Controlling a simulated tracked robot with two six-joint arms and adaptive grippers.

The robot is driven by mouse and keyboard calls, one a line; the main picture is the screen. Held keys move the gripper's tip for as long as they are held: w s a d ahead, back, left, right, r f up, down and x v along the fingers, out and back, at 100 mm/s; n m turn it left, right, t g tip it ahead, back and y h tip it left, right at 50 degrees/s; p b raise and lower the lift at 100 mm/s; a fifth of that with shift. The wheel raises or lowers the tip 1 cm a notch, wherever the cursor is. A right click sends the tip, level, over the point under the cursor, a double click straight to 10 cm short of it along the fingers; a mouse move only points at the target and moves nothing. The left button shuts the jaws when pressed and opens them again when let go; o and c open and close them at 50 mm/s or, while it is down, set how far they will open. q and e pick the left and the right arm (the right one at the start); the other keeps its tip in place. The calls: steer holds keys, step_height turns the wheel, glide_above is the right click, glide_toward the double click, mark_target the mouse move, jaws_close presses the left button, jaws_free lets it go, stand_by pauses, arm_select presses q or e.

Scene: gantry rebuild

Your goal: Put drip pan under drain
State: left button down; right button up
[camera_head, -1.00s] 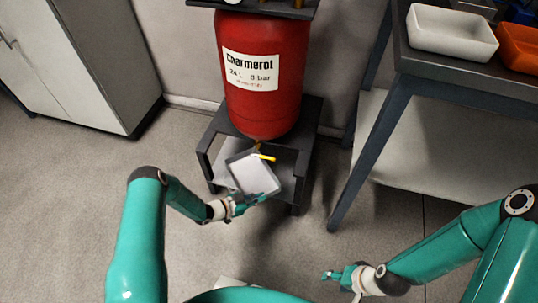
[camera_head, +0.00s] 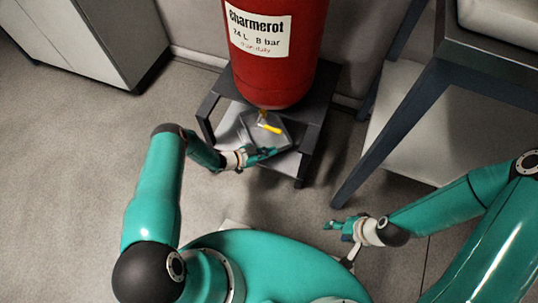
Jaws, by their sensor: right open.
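The red tank (camera_head: 278,60) stands on a dark stand (camera_head: 318,105). Its drain, with a yellow lever (camera_head: 269,128), hangs below the tank bottom. The shallow grey drip pan (camera_head: 252,133) is beneath the drain, inside the stand's open front, and looks slightly tilted. The tank and lever hide part of it. My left gripper (camera_head: 263,154) is at the pan's near edge and appears shut on it. I cannot tell whether the pan touches the stand's lower shelf. My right gripper (camera_head: 338,226) is open and empty, low over the floor, away from the stand.
A dark-legged workbench (camera_head: 400,115) with a pale lower shelf stands at the right, with a white bin (camera_head: 500,22) on top. A grey and white cabinet (camera_head: 85,40) is at the upper left. The floor (camera_head: 80,170) at the left is clear.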

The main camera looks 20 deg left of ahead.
mark_target(270, 160)
arm_select(q)
steer(key=shift+f+b, duration=0.6)
steer(key=shift+f, duration=1.1)
steer(key=c, duration=1.8)
jaws_free()
steer(key=shift+f, duration=0.15)
steer(key=shift+c, duration=0.2)
steer(key=o, duration=0.5)
